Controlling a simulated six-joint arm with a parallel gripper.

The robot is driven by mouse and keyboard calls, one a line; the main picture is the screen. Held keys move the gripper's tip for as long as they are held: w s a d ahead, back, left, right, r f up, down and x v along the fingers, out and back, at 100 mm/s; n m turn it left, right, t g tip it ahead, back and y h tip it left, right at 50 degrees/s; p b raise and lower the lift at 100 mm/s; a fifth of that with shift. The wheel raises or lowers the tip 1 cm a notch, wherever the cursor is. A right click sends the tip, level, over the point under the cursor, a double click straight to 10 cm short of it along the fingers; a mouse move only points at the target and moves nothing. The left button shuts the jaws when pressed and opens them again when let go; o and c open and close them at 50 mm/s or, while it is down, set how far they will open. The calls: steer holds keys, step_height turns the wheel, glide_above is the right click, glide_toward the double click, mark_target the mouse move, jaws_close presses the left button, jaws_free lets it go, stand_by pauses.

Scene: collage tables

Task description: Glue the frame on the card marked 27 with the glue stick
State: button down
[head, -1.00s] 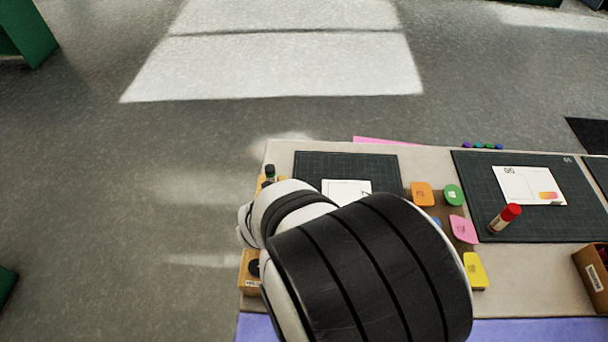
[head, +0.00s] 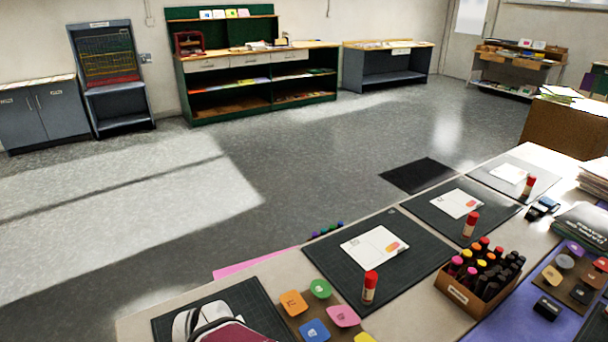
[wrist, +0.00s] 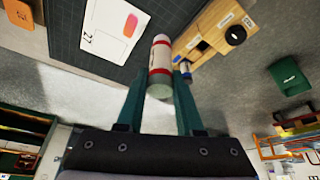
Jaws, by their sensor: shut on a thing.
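The card marked 27 (wrist: 108,24) lies on a dark gridded mat (wrist: 66,38) in the wrist view. It is white, with an orange-pink patch near one edge; I cannot make out the frame clearly. My gripper (wrist: 162,82) is shut on a glue stick (wrist: 160,62), white with red bands and a grey-green end toward the camera. The stick is beside the card in the picture; its far end is hard to read, and I cannot tell its height. In the head view, my arm covers part of the nearest mat (head: 172,326), and the card and gripper do not show.
A wooden holder (wrist: 212,32) stands close to the glue stick. Other mats carry white cards (head: 372,247) and red-capped glue sticks (head: 370,288). Coloured tags (head: 292,303) lie between mats. A box of markers (head: 458,294) stands to the right.

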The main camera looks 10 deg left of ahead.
steer(key=w+a+f+n+g, duration=0.1)
steer(key=w+a+f+n, duration=0.15)
steer(key=w, duration=0.65)
steer(key=w+a+f+n+g, duration=0.1)
steer(key=w+f+n, duration=0.15)
steer(key=w, duration=0.65)
steer(key=shift+s+d+f, duration=0.15)
steer(key=shift+f, duration=2.45)
steer(key=shift+f, duration=0.6)
